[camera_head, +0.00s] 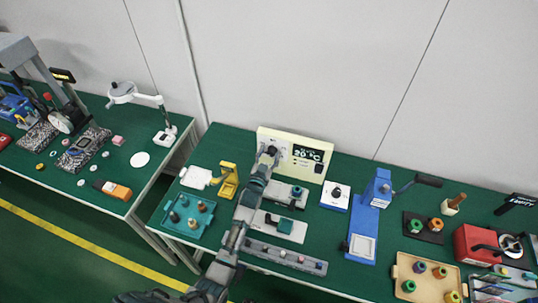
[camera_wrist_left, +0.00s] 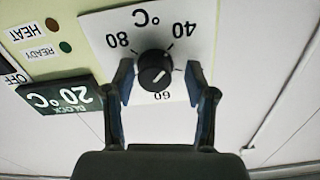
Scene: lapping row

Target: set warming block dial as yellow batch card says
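The warming block (camera_head: 322,145) has a cream upright panel with a display reading 20 °C. Its black dial knob (camera_wrist_left: 155,68) sits on a white plate (camera_wrist_left: 195,25) marked 40, 60 and 80 °C, upside down in the left wrist view. A pale mark shows on the knob; I cannot tell its exact setting. My left gripper (camera_wrist_left: 158,80) is open, one finger on each side of the knob, with gaps visible. In the head view, my left gripper (camera_head: 268,160) hides part of the panel. A yellow item (camera_head: 228,181) stands left of it; I cannot read any card text. My right gripper is not in view.
The display (camera_wrist_left: 62,103) and two indicator lamps, by HEAT and READY labels, sit beside the dial. A teal tray (camera_head: 188,216) stands left of my arm. A blue press (camera_head: 377,190) and a small white box (camera_head: 336,196) stand to the right. The wall is close behind.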

